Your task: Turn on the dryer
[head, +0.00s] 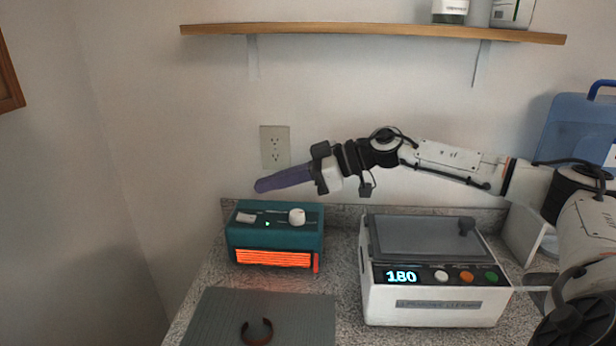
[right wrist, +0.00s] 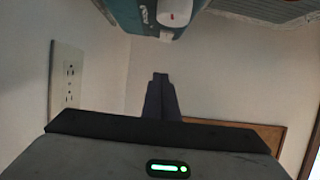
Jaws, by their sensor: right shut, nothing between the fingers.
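The dryer appears to be the teal box (head: 274,235) on the granite counter. Its front slot glows orange, and a small green light shows on its top. A white knob (head: 297,216) and a pale switch (head: 246,217) are on its top. My right gripper (head: 260,186) is shut and empty, with purple fingers, above and behind the box, apart from it. In the right wrist view the shut fingers (right wrist: 160,80) point away from the camera, and the teal box (right wrist: 128,14) shows at the top edge with its knob. My left gripper is out of view.
A white cleaner machine (head: 436,307) with a grey lid and a lit "180" display stands to the right. A grey mat (head: 210,315) holds a copper-coloured open ring (head: 257,332). A wall outlet (head: 275,147) is behind my gripper. A wooden shelf (head: 370,31) runs above.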

